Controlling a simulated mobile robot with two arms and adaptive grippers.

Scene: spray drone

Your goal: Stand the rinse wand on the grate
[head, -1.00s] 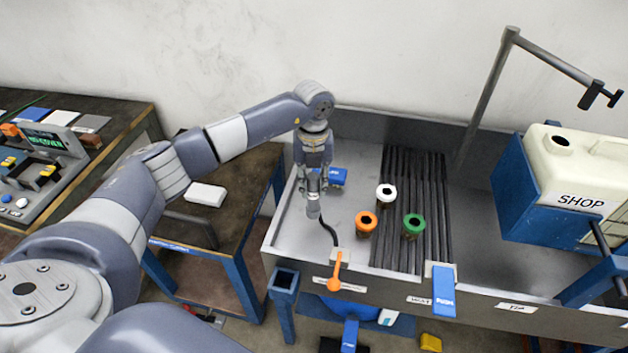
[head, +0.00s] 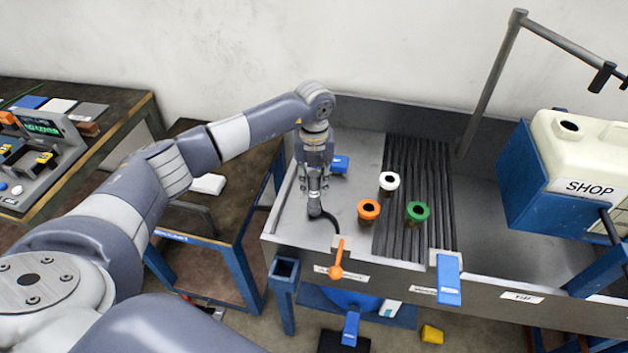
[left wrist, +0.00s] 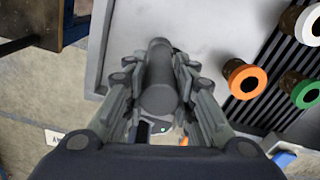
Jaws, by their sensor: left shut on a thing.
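My left gripper (head: 315,190) reaches down over the left part of the sink, left of the grate. It is shut on the rinse wand (head: 315,207), a slim grey piece with a dark curved hose running from its lower end toward the sink's front edge. In the left wrist view the wand (left wrist: 160,88) shows as a dark cylinder between the fingers (left wrist: 160,90). The grate (head: 437,185) is a dark ribbed panel in the sink, right of the gripper and apart from the wand. My right gripper is not in view.
White (head: 389,182), orange (head: 369,210) and green (head: 417,212) ringed pieces stand on or beside the grate. An orange lever (head: 338,262) and blue push pedal (head: 448,280) sit on the front edge. The grate's back and right strips are bare.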

